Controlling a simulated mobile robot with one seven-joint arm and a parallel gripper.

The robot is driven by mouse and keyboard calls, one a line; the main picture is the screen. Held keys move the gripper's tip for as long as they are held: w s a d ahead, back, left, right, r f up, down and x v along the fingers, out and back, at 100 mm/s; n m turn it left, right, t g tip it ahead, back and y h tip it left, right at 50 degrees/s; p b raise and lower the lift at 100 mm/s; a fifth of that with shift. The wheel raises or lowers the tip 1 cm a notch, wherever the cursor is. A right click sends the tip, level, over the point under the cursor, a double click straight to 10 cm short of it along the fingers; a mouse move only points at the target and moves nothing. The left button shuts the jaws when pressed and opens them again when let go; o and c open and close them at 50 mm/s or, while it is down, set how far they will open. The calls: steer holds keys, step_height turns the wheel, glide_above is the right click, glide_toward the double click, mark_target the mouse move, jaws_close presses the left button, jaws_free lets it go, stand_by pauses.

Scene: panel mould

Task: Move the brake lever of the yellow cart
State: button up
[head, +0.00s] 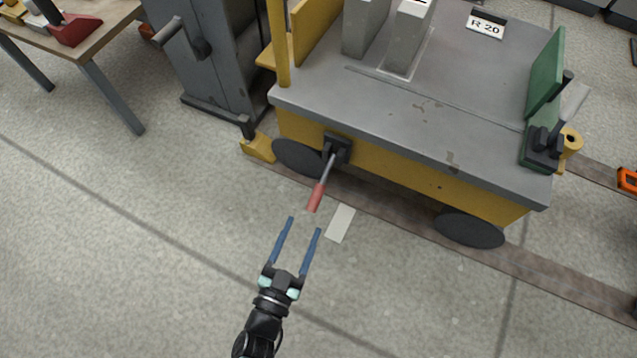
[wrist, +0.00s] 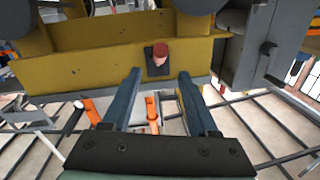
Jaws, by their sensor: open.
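The yellow cart (head: 400,175) has a grey top and dark wheels and stands on a brown rail strip. Its brake lever (head: 318,190) is a metal rod with a red grip, fixed to a black bracket (head: 337,148) on the cart's near side. The lever points down and out toward my gripper. My gripper (head: 304,225) is open and empty, its two blue fingers apart and short of the red grip in the head view. In the wrist view the red grip (wrist: 160,52) shows nearly end-on, beyond the fingertips and between them, in front of the yellow side.
A grey machine (head: 205,60) with a handle stands left of the cart. A yellow block (head: 259,148) sits at the left wheel. A wooden table (head: 95,35) is at the upper left. A pale plate (head: 340,223) lies on the floor near the lever. The floor at the lower left is clear.

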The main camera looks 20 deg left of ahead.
mark_target(322, 184)
steer(key=w+b, duration=0.1)
steer(key=w, duration=0.2)
steer(key=w+b, duration=0.2)
steer(key=w, duration=0.2)
steer(key=w+b, duration=0.2)
steer(key=w, duration=0.2)
steer(key=shift+w+a+f, duration=0.2)
steer(key=shift+a+f, duration=0.1)
steer(key=shift+a, duration=0.05)
steer(key=shift+w+r+b, duration=0.15)
steer(key=shift+w+b, duration=0.25)
steer(key=shift+w, duration=0.2)
jaws_close()
stand_by(0.4)
